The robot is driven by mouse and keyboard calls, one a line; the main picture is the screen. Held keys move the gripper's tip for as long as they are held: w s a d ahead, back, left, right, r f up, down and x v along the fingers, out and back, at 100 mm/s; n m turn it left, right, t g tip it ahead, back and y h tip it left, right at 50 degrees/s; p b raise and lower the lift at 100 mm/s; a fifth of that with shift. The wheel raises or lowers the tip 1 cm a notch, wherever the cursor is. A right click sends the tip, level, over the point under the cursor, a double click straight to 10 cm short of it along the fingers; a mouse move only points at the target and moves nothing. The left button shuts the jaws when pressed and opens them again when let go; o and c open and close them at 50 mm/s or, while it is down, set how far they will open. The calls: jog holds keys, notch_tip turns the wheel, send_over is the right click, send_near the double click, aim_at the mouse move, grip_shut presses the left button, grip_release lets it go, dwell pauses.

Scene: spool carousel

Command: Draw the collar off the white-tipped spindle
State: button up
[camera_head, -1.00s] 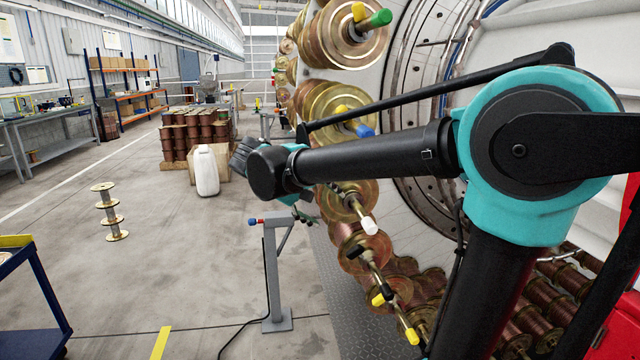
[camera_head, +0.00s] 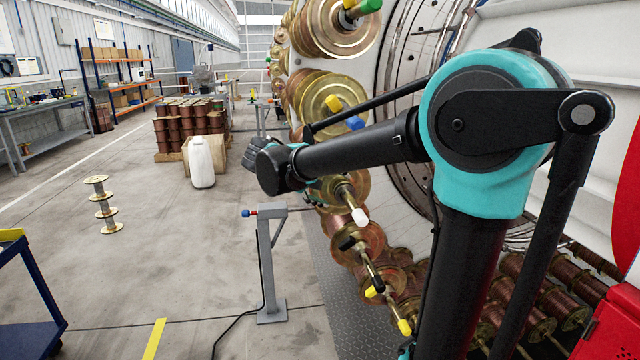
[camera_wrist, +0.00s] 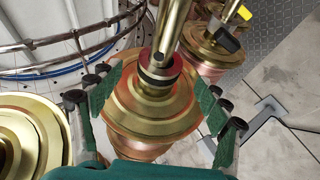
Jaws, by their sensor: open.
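The white-tipped spindle (camera_head: 360,217) sticks out of a brass-coloured spool on the carousel in the head view. In the wrist view the spindle (camera_wrist: 172,25) runs down from the top edge to the spool face (camera_wrist: 150,117); its white tip is out of that frame. A collar (camera_wrist: 158,72) with a dark band sits around the spindle close to the spool face. My gripper (camera_wrist: 157,88) is open, its green-padded fingers spread on either side of the collar, with gaps on both sides. In the head view my gripper is mostly hidden behind my arm.
Curved metal rails (camera_wrist: 75,38) lie at upper left. A grey post (camera_head: 267,265) stands left of the carousel. The floor further left is mostly open.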

aim_at(350, 205)
jog(key=x, duration=0.6)
jog(key=shift+w+d+f, duration=0.1)
jog(key=shift+d, duration=0.1)
jog(key=shift+c, duration=0.3)
jog(key=c, duration=1.4)
jog(key=shift+s+d+r, duration=0.1)
jog(key=shift+s+d, duration=0.05)
jog(key=shift+s, duration=2.1)
jog(key=shift+s+d+r, duration=0.1)
jog(key=shift+s+d, duration=0.1)
jog(key=shift+s, duration=2.05)
jog(key=shift+c, duration=0.3)
